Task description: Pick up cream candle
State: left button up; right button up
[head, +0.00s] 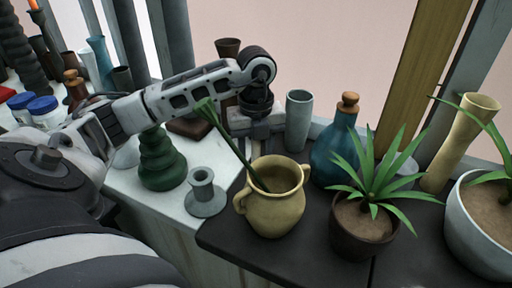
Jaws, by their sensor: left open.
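I cannot make out a cream candle for certain. A tall cream, tapering object with a flared top (460,140) leans at the right, but it looks more like a vase. My left arm reaches in from the left, and its left gripper (262,128) points down behind the cream two-handled pot (275,205), left of a grey-blue cup (298,120). The left gripper is open; its fingertips are partly hidden, and I see nothing held. My right gripper is not in view.
A green ribbed vase (160,165) and grey candle holder (205,195) stand on the white surface. A blue corked bottle (338,150), a dark potted plant (362,222) and a pale planter (475,230) crowd the dark table (230,238). Window posts rise behind.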

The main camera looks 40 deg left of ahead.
pick_arm(q)
grip_shut()
